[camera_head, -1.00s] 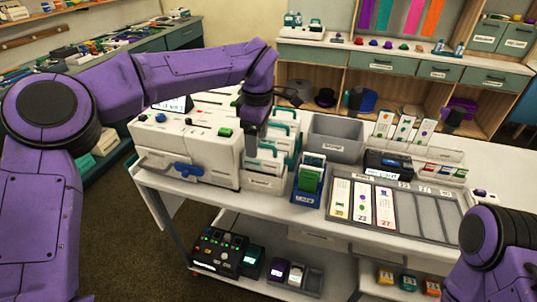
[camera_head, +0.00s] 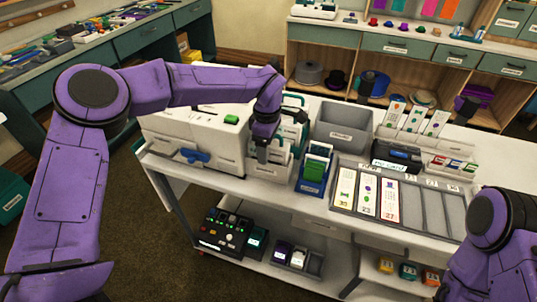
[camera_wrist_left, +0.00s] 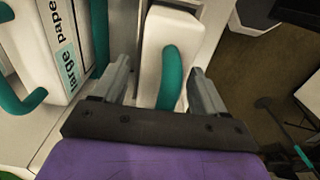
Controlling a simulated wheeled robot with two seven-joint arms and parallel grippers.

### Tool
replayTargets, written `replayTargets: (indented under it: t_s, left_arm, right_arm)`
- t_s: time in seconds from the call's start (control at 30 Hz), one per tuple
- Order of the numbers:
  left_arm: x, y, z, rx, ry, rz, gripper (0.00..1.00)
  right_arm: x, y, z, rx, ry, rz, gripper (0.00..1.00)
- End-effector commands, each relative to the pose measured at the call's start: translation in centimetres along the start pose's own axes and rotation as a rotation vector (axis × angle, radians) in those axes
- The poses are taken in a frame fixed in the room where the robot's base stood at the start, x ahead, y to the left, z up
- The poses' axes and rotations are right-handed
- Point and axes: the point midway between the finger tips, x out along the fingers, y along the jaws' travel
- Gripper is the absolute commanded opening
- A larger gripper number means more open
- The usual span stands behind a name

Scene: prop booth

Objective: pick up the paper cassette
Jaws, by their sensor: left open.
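White paper cassettes with teal handles stand in a white holder (camera_head: 266,178) on the cart, partly hidden by my left arm. One cassette (camera_head: 291,130) shows just right of the gripper. My left gripper (camera_head: 262,155) points down over the holder. In the left wrist view, a white cassette (camera_wrist_left: 153,38) with a curved teal handle (camera_wrist_left: 171,75) lies between the open fingers, with visible space on both sides. Another cassette (camera_wrist_left: 72,35), with a label reading "large paper", stands to its left.
A white machine (camera_head: 205,140) stands left of the holder. A blue holder with green items (camera_head: 314,172) and a grey bin (camera_head: 343,130) stand to the right. A tray with card strips (camera_head: 430,212) lies farther right. The cart's lower shelf holds several small devices.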

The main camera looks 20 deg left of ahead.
Motion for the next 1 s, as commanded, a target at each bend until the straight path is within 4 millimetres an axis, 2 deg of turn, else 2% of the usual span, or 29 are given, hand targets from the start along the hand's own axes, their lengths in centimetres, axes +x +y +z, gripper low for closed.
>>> replayTargets:
  t_s: [0.1,0.13,0.3,0.33,0.67,0.83,1.0]
  left_arm:
    - [0.0,0.0,0.0,0.000,0.000,0.000,0.72]
    - [0.0,0.0,0.0,0.000,0.000,0.000,0.66]
    - [0.0,0.0,0.0,0.001,0.000,0.000,0.10]
    - [0.0,0.0,0.0,0.001,0.000,0.000,0.03]
    - [-0.6,0.1,0.0,0.000,0.000,0.003,0.03]
    - [-2.9,0.1,0.1,0.000,-0.001,0.005,0.03]
    - [-6.9,0.1,0.1,-0.001,0.000,0.007,0.03]
  right_arm:
    - [0.1,0.0,0.0,0.000,0.000,0.000,0.43]
    - [0.1,0.0,0.0,0.000,0.000,0.000,0.43]
    - [0.1,0.0,0.0,0.000,0.000,0.000,0.43]
    - [0.1,0.0,0.0,0.000,0.000,0.000,0.43]
    - [0.1,0.0,0.1,0.000,0.000,0.000,0.43]
    - [0.6,-0.1,0.2,0.000,0.000,0.000,0.43]
    - [0.9,-0.1,0.4,0.000,0.000,0.000,0.43]
